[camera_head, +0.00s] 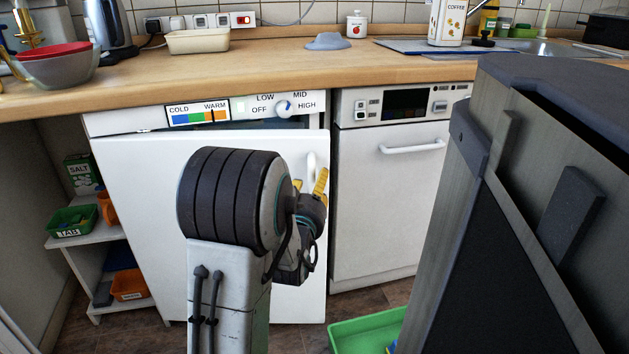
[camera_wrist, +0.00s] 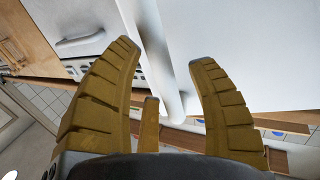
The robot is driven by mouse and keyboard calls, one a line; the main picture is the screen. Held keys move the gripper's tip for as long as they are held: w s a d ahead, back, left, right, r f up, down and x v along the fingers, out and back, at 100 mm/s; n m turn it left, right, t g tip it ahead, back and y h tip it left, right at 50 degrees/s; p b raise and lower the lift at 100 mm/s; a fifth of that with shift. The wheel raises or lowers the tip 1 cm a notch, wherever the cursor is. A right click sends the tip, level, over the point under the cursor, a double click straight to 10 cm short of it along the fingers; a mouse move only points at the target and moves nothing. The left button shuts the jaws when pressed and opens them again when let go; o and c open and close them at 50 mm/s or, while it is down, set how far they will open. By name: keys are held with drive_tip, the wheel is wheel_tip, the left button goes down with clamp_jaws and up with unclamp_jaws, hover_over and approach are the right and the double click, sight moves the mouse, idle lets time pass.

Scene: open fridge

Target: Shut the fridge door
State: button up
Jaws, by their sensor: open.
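The white fridge door (camera_head: 150,215) is under the counter in the head view, below a panel (camera_head: 240,108) with a dial and a COLD–WARM strip. A dark gap shows along its top edge, so it looks slightly ajar. Its white upright handle (camera_head: 311,168) is near the right edge, partly hidden by my arm. My gripper (camera_head: 318,186) is in front of the door by the handle. In the wrist view its yellow fingers (camera_wrist: 164,55) are open, with the white handle bar (camera_wrist: 172,105) running between them. I cannot tell whether they touch it.
A white appliance (camera_head: 385,190) with its own handle stands right of the fridge. A low shelf (camera_head: 105,245) with boxes is on the left. A green tray (camera_head: 368,333) lies on the floor. The wooden counter (camera_head: 250,72) runs above.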

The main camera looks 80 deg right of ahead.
drive_tip(key=shift+d, duration=0.1)
clamp_jaws()
idle(0.6)
